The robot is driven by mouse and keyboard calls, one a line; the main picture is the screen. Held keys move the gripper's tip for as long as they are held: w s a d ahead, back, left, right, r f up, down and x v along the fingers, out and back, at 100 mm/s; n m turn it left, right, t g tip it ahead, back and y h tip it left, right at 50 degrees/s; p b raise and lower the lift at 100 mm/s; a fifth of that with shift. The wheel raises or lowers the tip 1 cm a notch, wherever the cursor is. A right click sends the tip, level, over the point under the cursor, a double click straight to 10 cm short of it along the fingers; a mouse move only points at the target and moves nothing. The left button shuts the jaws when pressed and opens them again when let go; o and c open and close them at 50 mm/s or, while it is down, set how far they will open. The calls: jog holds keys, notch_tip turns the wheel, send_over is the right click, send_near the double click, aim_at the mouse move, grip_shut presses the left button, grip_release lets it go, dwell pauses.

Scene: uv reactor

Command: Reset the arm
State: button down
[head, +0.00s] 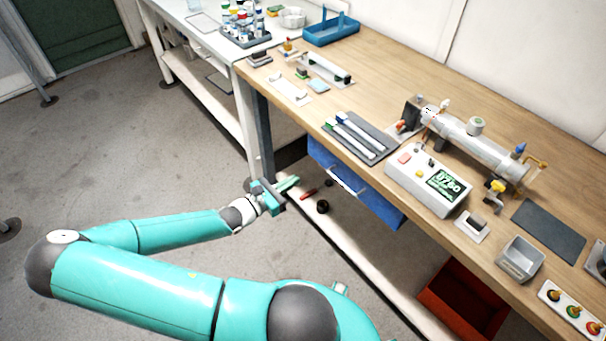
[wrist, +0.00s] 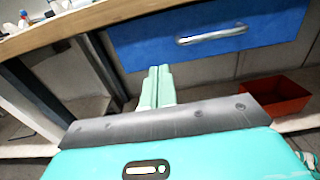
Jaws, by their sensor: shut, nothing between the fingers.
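My gripper (head: 289,184) is at the end of my bent teal arm, in front of the wooden bench and below the level of its top. Its fingers are shut with nothing between them. In the wrist view the pale green fingers (wrist: 157,84) lie side by side and point toward the space under the bench. The gripper looks apart from the bench and from the blue drawer (head: 352,184), which also shows in the wrist view (wrist: 260,35).
The wooden bench (head: 400,84) holds a cylindrical reactor (head: 470,140), a control box with a display (head: 428,180), a grey mat with white pens (head: 362,137) and a grey bin (head: 521,259). A red bin (head: 465,300) sits below. Open floor (head: 110,160) lies to the left.

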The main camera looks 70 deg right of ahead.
jog(key=shift+v, duration=1.1)
jog(key=w+a+r+m+t+y, duration=0.25)
jog(key=w+a+m+y, duration=0.2)
jog(key=a, duration=0.55)
jog(key=w+a+r+m+t+y, duration=0.1)
jog(key=w+a+r+m+y, duration=0.2)
jog(key=a+m+y, duration=0.45)
jog(key=s+a+r+t+y, duration=0.1)
jog(key=a+r+t+y, duration=0.1)
jog(key=a+r+t, duration=0.3)
jog(key=a+r+t+y, duration=0.2)
jog(key=a+r+t, duration=0.3)
jog(key=a+r, duration=0.8)
notch_tip(320, 180, up, 7)
jog(key=shift+s+a+m, duration=0.3)
jog(key=shift+s+a, duration=0.1)
